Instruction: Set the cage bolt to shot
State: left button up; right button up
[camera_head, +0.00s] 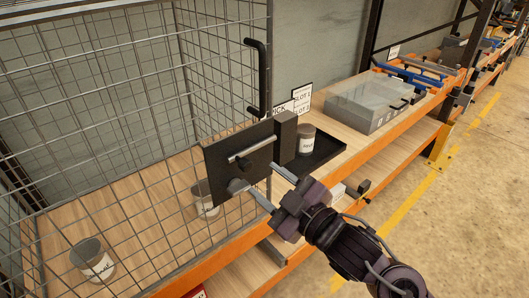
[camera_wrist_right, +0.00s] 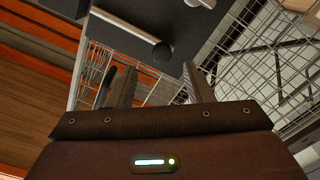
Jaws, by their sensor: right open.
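The cage bolt (camera_head: 253,148) is a pale metal rod on a dark plate (camera_head: 220,170) on the mesh cage front. A dark knob (camera_head: 243,163) sits below the rod; a round dark end also shows in the right wrist view (camera_wrist_right: 162,52). A dark block (camera_head: 285,138) stands just right of the plate. The rod's right end lies near the block; I cannot tell whether it enters it. My right gripper (camera_head: 256,178) is open and empty, its fingers spread just below the rod at the plate's lower right. In the right wrist view its fingertips (camera_wrist_right: 160,68) point toward the rod. My left gripper is not in view.
The mesh cage (camera_head: 130,80) has a black upright handle (camera_head: 256,75). A clear-lidded box (camera_head: 370,102) sits further along the bench. The floor at right is open.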

aim_at(248, 168)
jog(key=p+x, duration=0.2)
jog(key=x, duration=0.4)
jog(key=shift+a+r, duration=0.15)
jog(key=shift+a, duration=0.15)
jog(key=shift+w+a, duration=0.2)
jog(key=shift+w, duration=0.15)
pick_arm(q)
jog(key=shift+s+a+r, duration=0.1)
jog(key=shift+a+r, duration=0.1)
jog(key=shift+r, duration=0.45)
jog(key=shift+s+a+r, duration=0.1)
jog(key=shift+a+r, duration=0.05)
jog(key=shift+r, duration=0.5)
pick_arm(e)
jog(key=shift+w+a, duration=0.15)
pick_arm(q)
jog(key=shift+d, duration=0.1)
pick_arm(e)
grip_shut()
